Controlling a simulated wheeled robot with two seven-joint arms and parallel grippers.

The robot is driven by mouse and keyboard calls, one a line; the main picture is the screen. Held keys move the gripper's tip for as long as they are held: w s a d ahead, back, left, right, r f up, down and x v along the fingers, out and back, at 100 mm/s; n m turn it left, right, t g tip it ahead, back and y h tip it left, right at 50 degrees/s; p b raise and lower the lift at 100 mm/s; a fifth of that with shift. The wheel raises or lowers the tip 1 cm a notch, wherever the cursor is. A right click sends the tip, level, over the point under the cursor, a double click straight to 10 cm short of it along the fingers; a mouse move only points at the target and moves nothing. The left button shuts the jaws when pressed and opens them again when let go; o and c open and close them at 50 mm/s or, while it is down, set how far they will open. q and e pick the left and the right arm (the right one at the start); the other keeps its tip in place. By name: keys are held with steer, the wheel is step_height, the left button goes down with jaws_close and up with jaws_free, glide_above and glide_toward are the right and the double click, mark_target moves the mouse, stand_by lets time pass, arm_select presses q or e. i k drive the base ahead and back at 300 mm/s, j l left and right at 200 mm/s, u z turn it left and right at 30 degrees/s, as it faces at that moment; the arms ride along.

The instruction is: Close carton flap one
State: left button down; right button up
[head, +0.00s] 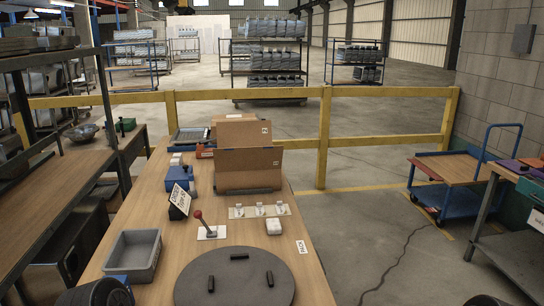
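A brown cardboard carton (248,180) stands toward the far end of the wooden workbench. A wide cardboard panel (240,160) rises upright at its front, and another upright panel (238,132) shows behind it. Both look like raised flaps, each with a small white label at its right side; the labels are too small to read, so I cannot tell which is flap one. The carton's inside is hidden behind the front panel. Neither of my grippers shows, and nothing touches the carton.
On the workbench (140,205) are a grey bin (134,256), a dark round turntable (235,280), a red-knobbed lever (203,224), a sign (180,198), a blue box (180,178) and a white fixture strip (259,211). A yellow rail (300,93) runs behind. A blue cart (443,170) stands right.

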mark_target(270, 158)
steer(key=i+l+u, duration=0.3)
steer(key=l, duration=1.05)
steer(key=l+u, duration=0.25)
steer(key=l, duration=1.15)
steer(key=i+l+u, duration=0.1)
steer(key=i+l, duration=0.15)
steer(key=i+l+u, duration=0.15)
steer(key=l, duration=0.3)
steer(key=i+l+u, duration=0.1)
steer(key=i+l, duration=0.25)
steer(key=i+l+u, duration=0.1)
steer(key=i+l, duration=0.15)
steer(key=l, duration=0.2)
steer(key=i+l, duration=0.35)
